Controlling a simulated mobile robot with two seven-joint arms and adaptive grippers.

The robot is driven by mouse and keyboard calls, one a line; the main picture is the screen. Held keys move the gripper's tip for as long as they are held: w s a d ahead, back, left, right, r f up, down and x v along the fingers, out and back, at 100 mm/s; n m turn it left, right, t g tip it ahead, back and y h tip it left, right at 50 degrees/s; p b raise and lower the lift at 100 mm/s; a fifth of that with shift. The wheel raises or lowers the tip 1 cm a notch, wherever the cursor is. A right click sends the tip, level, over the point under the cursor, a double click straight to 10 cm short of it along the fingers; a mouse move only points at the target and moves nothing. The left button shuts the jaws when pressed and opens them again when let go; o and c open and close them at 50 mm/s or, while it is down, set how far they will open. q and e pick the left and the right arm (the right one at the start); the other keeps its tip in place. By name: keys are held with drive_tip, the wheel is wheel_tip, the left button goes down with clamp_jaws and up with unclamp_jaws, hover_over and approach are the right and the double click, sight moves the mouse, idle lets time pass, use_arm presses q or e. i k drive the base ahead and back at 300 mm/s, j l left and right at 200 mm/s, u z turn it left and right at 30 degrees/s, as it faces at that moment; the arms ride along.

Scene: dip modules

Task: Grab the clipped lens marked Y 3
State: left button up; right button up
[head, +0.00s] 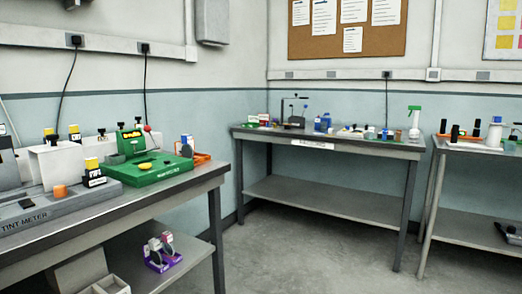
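No lens with a readable Y 3 mark shows in the head view; the labels are too small to read. Two dark round pieces in a small purple stand (157,264) sit on the lower shelf of the left bench. They look like clipped lenses, but I cannot tell their marks. A small blue-and-white item (187,143) stands on the left bench by an orange tray (201,158); I cannot tell what it is. Neither of my grippers is in view.
The left bench (205,179) holds a grey tint meter (35,217) and a green device (148,170). A back bench (385,148) and a right bench (470,148) carry several small items. The floor (300,255) between the benches is clear.

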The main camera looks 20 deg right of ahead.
sight(187, 151)
drive_tip(key=z, duration=0.25)
drive_tip(key=i+l, duration=0.15)
drive_tip(key=l, duration=0.2)
drive_tip(key=i+l+u, duration=0.1)
drive_tip(key=i+l, duration=0.25)
drive_tip(key=l, duration=0.3)
drive_tip(key=i+l, duration=0.15)
drive_tip(key=l, duration=0.2)
drive_tip(key=i+l+u, duration=0.1)
drive_tip(key=l, duration=0.25)
drive_tip(key=i+l, duration=0.25)
drive_tip(key=i+l+u, duration=0.1)
drive_tip(key=l, duration=0.35)
